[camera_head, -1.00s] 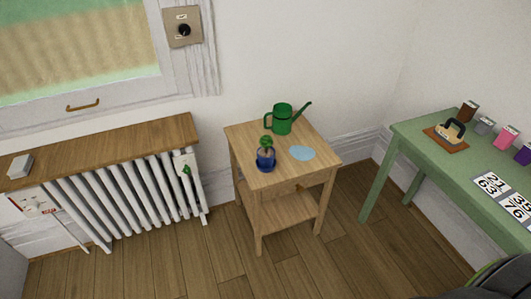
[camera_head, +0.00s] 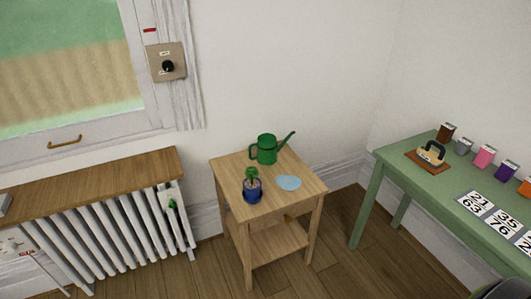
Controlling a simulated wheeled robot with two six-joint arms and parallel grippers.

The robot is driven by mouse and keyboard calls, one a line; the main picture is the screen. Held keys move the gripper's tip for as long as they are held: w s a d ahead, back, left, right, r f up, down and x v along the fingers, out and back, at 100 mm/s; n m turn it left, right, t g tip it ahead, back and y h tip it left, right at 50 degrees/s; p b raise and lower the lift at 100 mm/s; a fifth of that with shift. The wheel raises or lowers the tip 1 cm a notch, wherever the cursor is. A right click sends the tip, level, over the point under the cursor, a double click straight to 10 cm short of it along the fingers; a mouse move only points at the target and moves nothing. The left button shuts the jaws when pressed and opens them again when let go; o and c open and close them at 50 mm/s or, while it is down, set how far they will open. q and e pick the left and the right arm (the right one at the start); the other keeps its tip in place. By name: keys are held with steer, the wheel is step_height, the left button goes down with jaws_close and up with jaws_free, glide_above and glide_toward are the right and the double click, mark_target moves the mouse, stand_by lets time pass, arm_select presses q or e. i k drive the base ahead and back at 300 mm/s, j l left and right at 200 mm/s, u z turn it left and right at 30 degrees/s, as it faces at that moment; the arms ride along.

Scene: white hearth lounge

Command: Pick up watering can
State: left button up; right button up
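The green watering can (camera_head: 266,150) stands upright at the back of a small wooden side table (camera_head: 233,171). Its handle is on the left and its long spout points up to the right. In front of it, a small plant in a blue pot (camera_head: 253,191) stands on the same table. A flat light-blue patch (camera_head: 289,183) lies to the right of the pot.
A radiator (camera_head: 140,235) under a wooden shelf (camera_head: 90,187) stands to the left. A green table (camera_head: 425,190) to the right holds number cards (camera_head: 490,211), small coloured packs and a black-handled item on a board (camera_head: 431,154). Wooden floor is open in front.

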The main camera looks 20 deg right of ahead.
mark_target(267, 149)
steer(key=i+l+u, duration=0.1)
steer(key=i+l, duration=0.7)
